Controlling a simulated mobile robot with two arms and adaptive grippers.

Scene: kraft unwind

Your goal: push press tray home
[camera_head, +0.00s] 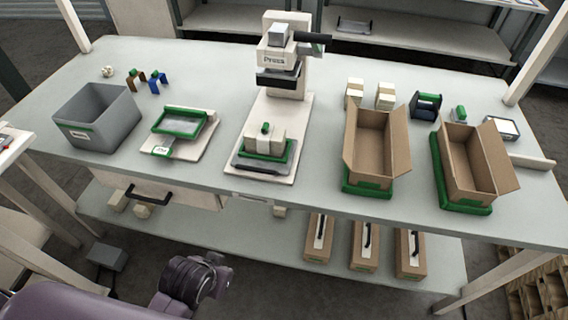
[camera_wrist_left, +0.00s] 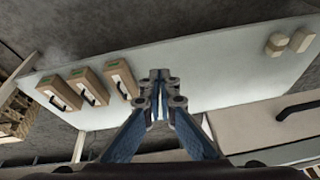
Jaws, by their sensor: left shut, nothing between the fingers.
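The press (camera_head: 272,60) stands at the back middle of the table, with a dark head over a pale base plate. The press tray (camera_head: 291,151), with a green rim, sits on the front part of that base, in front of the head and apart from the column. Pale blocks (camera_head: 262,136) and a small green piece lie on it. My left gripper (camera_wrist_left: 160,76) is shut and empty in the left wrist view, over the lower shelf. In the head view my left arm's dark wrist shows below the table front; its fingertips cannot be made out.
A grey bin (camera_head: 96,118) and a green-framed tray (camera_head: 181,124) stand left of the press. Two open cartons (camera_head: 377,150) (camera_head: 470,165) stand on the right. Handled boxes (camera_head: 319,240) stand on the lower shelf (camera_head: 240,240). A drawer handle (camera_head: 147,192) juts out below the tabletop.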

